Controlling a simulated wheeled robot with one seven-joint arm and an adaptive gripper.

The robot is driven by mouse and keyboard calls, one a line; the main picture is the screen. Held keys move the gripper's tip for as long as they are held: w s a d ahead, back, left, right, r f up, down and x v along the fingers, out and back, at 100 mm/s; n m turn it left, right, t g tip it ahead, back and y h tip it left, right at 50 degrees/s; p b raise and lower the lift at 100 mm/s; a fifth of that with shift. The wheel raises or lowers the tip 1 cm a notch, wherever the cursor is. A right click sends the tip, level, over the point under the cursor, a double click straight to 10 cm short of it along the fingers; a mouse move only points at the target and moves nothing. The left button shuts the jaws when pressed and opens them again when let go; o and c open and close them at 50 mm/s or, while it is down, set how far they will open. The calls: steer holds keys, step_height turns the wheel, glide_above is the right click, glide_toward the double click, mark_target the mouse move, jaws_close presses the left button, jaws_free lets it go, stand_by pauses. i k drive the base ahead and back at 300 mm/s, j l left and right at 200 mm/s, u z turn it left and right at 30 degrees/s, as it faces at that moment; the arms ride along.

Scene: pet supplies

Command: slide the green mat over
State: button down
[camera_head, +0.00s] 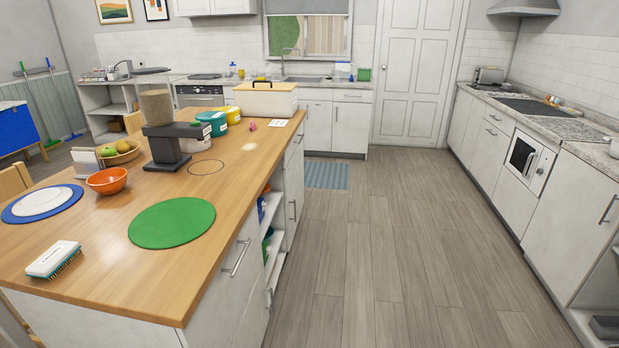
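The green mat (172,223) is a flat round disc lying on the wooden island top (110,270), near its right edge. Nothing rests on it. A thin dark ring outline (206,167) is on the wood behind it, apart from the mat. My gripper is not in view.
A white brush (53,259) lies front left of the mat. A blue mat with a white plate (42,202) is at left. An orange bowl (109,181) and a dark dispenser (166,145) stand behind. Tubs and a lidded box (266,99) are farther back. The floor (400,240) at right is clear.

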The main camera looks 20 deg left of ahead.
mark_target(172, 222)
steer(key=i+z, duration=0.15)
steer(key=i, duration=1.3)
steer(key=i+u, duration=0.3)
steer(key=u, duration=0.15)
steer(key=i+l+u, duration=0.15)
steer(key=u, duration=0.25)
steer(key=i+l+u, duration=0.25)
steer(key=i+u, duration=0.3)
steer(key=u, duration=0.3)
steer(key=i+u, duration=0.1)
steer(key=u, duration=0.35)
steer(key=i+l+u, duration=0.1)
steer(key=u, duration=0.3)
steer(key=i+l+u, duration=0.1)
steer(key=u, duration=0.35)
steer(key=l+u, duration=0.15)
steer(key=u, duration=0.25)
steer(key=i+l+u, duration=0.25)
steer(key=u, duration=0.2)
steer(key=i+l+u, duration=0.15)
steer(key=l+u, duration=0.3)
